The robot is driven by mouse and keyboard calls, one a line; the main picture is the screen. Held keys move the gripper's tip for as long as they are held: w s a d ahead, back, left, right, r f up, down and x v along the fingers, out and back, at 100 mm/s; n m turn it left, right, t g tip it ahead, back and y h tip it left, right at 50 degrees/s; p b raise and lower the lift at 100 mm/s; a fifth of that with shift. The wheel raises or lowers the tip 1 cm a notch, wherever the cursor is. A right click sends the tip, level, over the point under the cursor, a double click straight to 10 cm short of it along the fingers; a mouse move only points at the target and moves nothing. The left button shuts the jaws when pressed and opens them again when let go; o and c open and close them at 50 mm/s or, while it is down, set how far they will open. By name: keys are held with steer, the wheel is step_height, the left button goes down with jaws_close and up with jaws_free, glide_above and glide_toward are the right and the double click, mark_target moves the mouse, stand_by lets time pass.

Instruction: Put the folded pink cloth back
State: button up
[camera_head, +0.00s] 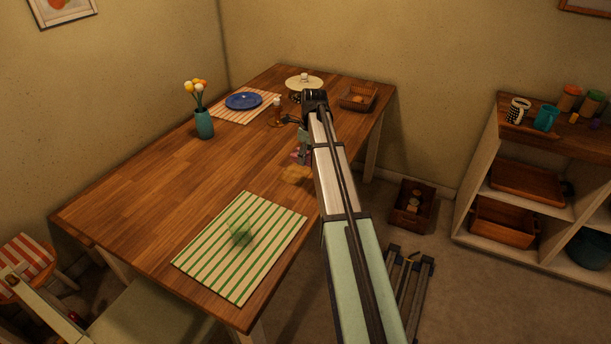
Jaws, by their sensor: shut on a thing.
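My gripper (302,154) is over the right part of the wooden table, partly hidden by my arm. A small patch of pink, the folded pink cloth (295,156), shows at its fingertips. The gripper is shut on it. Most of the cloth is hidden or too small to make out, and I cannot tell whether it touches the table.
A tan-orange item (296,173) lies just below the gripper. A green glass (241,232) stands on the green-striped mat (210,262). The table's left middle is clear.

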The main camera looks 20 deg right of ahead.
mark_target(305, 182)
step_height(305, 182, down, 10)
steer(key=shift+r+p, duration=0.1)
steer(key=shift+p, duration=0.55)
steer(key=shift+f, duration=0.2)
steer(key=o, duration=1.1)
steer(key=shift+r, duration=0.1)
steer(key=r, duration=0.4)
steer(key=r+b, duration=0.1)
steer(key=r, duration=0.3)
steer(key=s+r, duration=0.1)
steer(key=r, duration=0.3)
steer(key=shift+s+d+b, duration=0.1)
steer(key=shift+d+b, duration=0.3)
